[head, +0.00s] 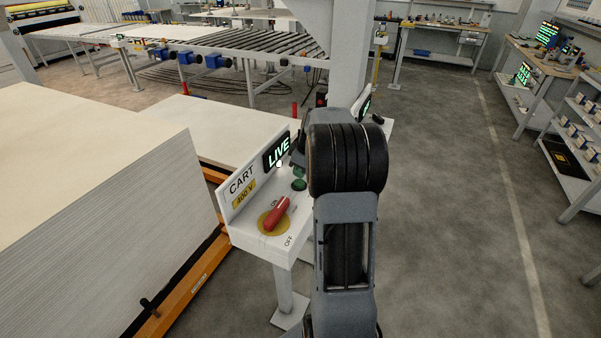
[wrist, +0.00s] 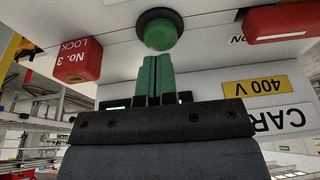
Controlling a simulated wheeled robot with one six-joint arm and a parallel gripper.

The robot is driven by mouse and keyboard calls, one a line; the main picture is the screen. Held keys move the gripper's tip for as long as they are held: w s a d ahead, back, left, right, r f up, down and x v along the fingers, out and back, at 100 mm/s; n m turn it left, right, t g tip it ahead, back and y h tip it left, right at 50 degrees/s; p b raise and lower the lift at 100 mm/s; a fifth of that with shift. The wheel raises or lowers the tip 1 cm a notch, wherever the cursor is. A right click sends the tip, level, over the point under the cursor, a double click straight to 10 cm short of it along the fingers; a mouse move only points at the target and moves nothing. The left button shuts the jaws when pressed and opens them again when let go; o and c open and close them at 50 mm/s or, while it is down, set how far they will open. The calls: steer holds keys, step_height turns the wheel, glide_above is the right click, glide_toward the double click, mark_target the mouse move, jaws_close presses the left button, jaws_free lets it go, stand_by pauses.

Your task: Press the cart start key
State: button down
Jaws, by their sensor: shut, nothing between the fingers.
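The cart panel (head: 245,214) is a white sloped box marked CART and 400 V, with a lit green LIVE display (head: 277,149). A green round button (head: 299,184) sits on its top, partly beside my arm; no label for it is readable. It shows large in the wrist view (wrist: 158,31). My gripper (wrist: 153,60) has its green fingers shut together, empty, with the tips right by the button's edge. I cannot tell whether they touch it. In the head view my arm hides most of the gripper.
A red rotary handle (head: 277,214) on a yellow disc stands beside the button, near ON and OFF marks. A red No. 3 lock (wrist: 78,61) is on the button's other side. A tall board stack (head: 120,215) stands left; open floor (head: 450,220) lies right.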

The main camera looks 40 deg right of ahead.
mark_target(300, 182)
steer(key=shift+f, duration=0.7)
steer(key=shift+f, duration=0.15)
steer(key=shift+f+b, duration=0.85)
steer(key=shift+b, duration=0.1)
steer(key=shift+s+a+f, duration=0.1)
steer(key=shift+s+f, duration=0.15)
steer(key=shift+f, duration=0.1)
steer(key=r, duration=0.1)
steer(key=r+p, duration=0.1)
steer(key=r, duration=0.1)
steer(key=r+p, duration=0.1)
steer(key=shift+w+r, duration=0.35)
steer(key=b+v, duration=0.1)
steer(key=v, duration=0.9)
steer(key=shift+r, duration=0.2)
